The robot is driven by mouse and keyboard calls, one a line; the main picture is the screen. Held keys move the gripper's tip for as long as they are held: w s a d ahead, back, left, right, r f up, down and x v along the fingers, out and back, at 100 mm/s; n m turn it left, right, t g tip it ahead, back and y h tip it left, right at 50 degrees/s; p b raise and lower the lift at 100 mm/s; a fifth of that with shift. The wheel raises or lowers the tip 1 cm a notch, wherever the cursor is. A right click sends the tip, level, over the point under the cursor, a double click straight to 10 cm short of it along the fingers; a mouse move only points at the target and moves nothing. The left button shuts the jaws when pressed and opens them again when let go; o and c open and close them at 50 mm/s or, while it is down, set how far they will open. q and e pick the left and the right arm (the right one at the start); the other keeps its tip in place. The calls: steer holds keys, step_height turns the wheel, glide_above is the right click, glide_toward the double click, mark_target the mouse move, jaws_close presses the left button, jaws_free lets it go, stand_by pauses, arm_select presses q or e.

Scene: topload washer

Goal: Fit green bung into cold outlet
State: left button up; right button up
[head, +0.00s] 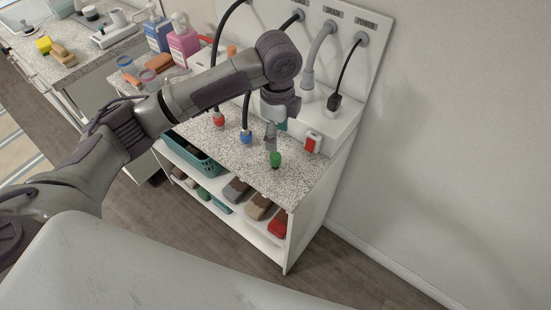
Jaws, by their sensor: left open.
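The green bung (275,160) stands on the speckled countertop (298,185) near its front edge. My left gripper (271,143) is open and points down just above and behind the bung, apart from it as far as I can tell. A hose with a blue end (246,137) stands on the counter to the left of the gripper. A hose with a red end (219,120) is further left. The back panel (375,18) has several hose and cable sockets. I cannot read which is the cold outlet; my left arm hides part of the panel. My right gripper is out of view.
A grey drain hose (308,75) and a black power plug (334,102) are at the back right. Shelves below hold a teal basket (205,165) and folded cloths. Bottles stand far left.

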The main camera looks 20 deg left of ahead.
mark_target(275, 155)
arm_select(q)
step_height(275, 155, down, 5)
steer(key=shift+f, duration=0.1)
steer(key=shift+w+a+f+p, duration=0.15)
steer(key=shift+f+p, duration=0.35)
steer(key=shift+f, duration=0.85)
steer(key=shift+w+a+f+p, duration=0.15)
steer(key=shift+f+p, duration=0.35)
steer(key=shift+f, duration=0.85)
steer(key=c, duration=1)
